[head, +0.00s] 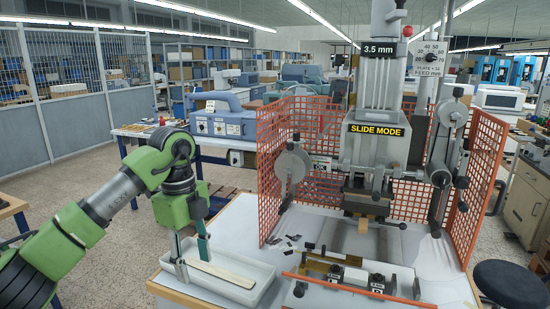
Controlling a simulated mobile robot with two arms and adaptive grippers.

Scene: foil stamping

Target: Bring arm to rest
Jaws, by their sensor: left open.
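My left arm comes in from the left. Its left gripper (192,262) points down at the left end of a white tray (262,292) on the table. The gripper is open, with its fingers apart and their tips low at the tray. A dark teal upright piece shows at the right finger; I cannot tell if it is part of the finger. A pale flat strip (222,274) lies in the tray, just right of the fingertips. My right gripper is not in view.
The foil stamping machine (376,150) stands on the white table (238,217), with orange mesh guards (487,165) around it. A fixture with an orange-red bar (358,291) is at the front. Dark scraps (290,241) lie before the machine. A dark stool (510,284) is at right. Floor left of the table is clear.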

